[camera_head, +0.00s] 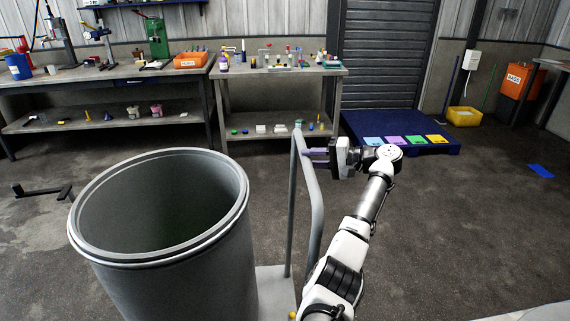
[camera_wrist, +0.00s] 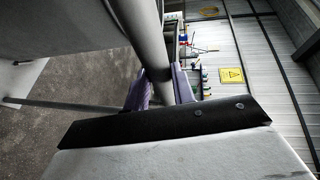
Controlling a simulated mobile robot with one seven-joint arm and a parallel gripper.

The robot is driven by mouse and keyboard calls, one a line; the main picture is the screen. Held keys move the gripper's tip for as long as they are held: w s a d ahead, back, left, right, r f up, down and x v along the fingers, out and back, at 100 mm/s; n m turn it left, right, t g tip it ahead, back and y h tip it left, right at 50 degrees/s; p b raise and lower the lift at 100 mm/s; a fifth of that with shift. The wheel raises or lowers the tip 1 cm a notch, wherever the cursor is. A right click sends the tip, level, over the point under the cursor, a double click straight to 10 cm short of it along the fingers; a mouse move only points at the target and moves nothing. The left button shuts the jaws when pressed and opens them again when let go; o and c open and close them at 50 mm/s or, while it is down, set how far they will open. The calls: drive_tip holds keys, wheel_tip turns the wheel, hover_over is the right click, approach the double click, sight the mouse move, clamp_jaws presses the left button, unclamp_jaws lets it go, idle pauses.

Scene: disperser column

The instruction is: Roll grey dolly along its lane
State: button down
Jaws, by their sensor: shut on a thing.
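The grey dolly (camera_head: 276,284) shows at the bottom middle of the head view, with a large grey open drum (camera_head: 190,281) standing on or against it; the contact is out of frame. The dolly's grey tube handle (camera_head: 316,205) rises at its right side. My gripper (camera_head: 308,155) reaches the handle from the right, near its top, with purple fingers. In the wrist view the grey handle tube (camera_wrist: 146,38) passes between the two purple fingers (camera_wrist: 162,90), which are shut on it. The dolly's wheels are hidden, and no marked lane is clear.
A blue platform (camera_head: 400,143) with coloured cards lies beyond my gripper. A workbench (camera_head: 275,73) with small items stands behind the handle. A black metal piece (camera_head: 42,191) lies on the floor left of the drum. The floor at right (camera_head: 470,220) is mostly clear.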

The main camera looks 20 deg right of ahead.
drive_tip(key=d, duration=0.1)
drive_tip(key=d+b, duration=0.1)
drive_tip(key=d, duration=0.1)
drive_tip(key=shift+s+d+f+b, duration=0.15)
drive_tip(key=shift+f+b, duration=0.15)
drive_tip(key=shift+b, duration=0.05)
drive_tip(key=shift+r+g, duration=0.15)
drive_tip(key=shift+g, duration=0.15)
drive_tip(key=shift+d, duration=0.1)
drive_tip(key=c, duration=1.6)
unclamp_jaws()
drive_tip(key=o, duration=0.4)
drive_tip(key=shift+d, duration=0.4)
drive_tip(key=shift+o, duration=0.2)
